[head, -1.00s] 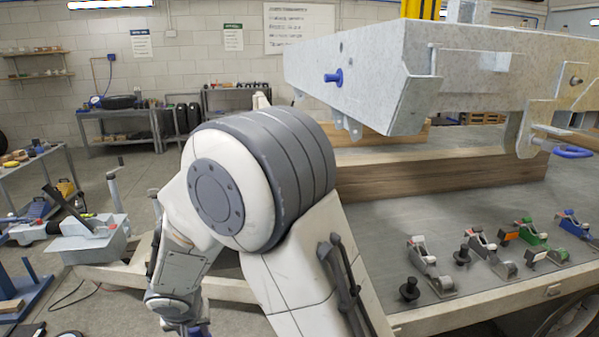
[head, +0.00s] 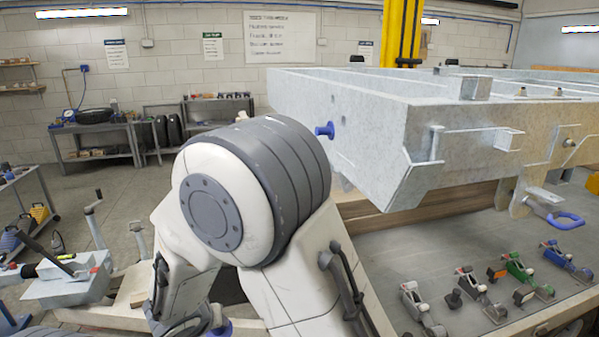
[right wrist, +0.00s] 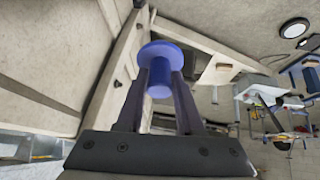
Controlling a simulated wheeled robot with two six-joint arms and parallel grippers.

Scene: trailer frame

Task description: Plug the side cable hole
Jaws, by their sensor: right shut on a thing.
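In the right wrist view my right gripper (right wrist: 160,76) is shut on a blue plug (right wrist: 160,50). The plug's round flange faces away, beyond the fingertips, and its stem sits between the fingers. A pale beam with small dark holes stands just behind it. In the head view the galvanized trailer frame (head: 340,110) stands at the right, with another blue plug-like piece (head: 325,131) sticking out of its near end. Small holes show on that face; I cannot tell which is the side cable hole. One of my arms fills the middle; its hand is mostly below the picture. My left gripper is not in view.
Timber blocks (head: 385,222) support the frame on a grey bench. A trailer jack-like part (head: 70,285) is at lower left. Open floor lies behind.

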